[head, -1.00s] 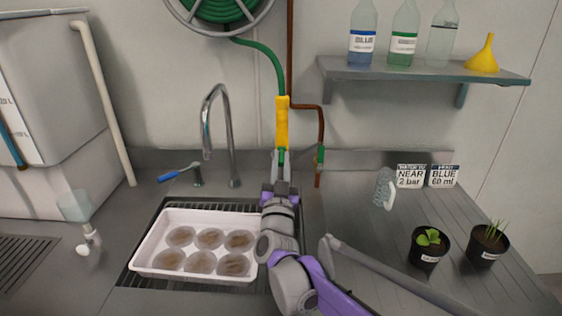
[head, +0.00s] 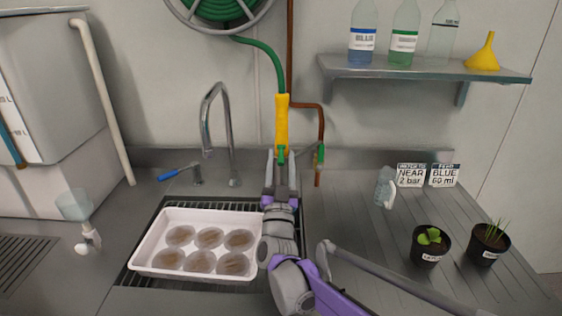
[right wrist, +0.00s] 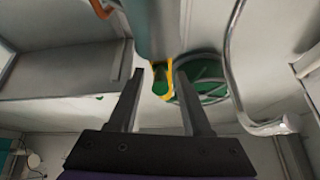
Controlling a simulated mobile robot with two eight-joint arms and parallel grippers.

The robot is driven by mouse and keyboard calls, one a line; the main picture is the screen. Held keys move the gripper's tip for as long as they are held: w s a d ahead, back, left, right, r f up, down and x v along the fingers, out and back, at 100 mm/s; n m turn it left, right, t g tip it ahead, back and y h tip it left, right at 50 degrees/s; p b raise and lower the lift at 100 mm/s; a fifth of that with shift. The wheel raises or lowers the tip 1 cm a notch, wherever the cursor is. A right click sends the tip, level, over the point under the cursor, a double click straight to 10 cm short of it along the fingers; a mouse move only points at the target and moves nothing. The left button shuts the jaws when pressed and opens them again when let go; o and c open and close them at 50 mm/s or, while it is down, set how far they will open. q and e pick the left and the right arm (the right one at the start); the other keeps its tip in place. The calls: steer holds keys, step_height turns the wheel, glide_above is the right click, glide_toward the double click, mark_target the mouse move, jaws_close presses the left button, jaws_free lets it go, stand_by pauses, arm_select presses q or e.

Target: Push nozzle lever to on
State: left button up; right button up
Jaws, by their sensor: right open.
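The yellow nozzle (head: 281,122) hangs upright on the green hose in front of the back wall. Its lower end (head: 281,153) is green. I cannot make out its lever clearly or tell its position. My right gripper (head: 281,160) is open just below the yellow body, with one finger on each side of the green lower end. Whether a finger touches it cannot be told. In the right wrist view the yellow nozzle (right wrist: 162,72) shows beyond the gap between the open fingers (right wrist: 158,95). My left gripper is not in view.
A copper pipe (head: 322,125) with a green-handled valve (head: 320,153) stands right of the nozzle. A chrome faucet (head: 229,130) stands left. A white tray (head: 205,276) of several dishes sits below. Two potted plants (head: 428,246) stand at right; a bottle shelf (head: 420,72) hangs above.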

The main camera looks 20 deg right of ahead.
steer(key=v, duration=1)
steer(key=shift+s+f, duration=0.25)
steer(key=shift+s, duration=0.1)
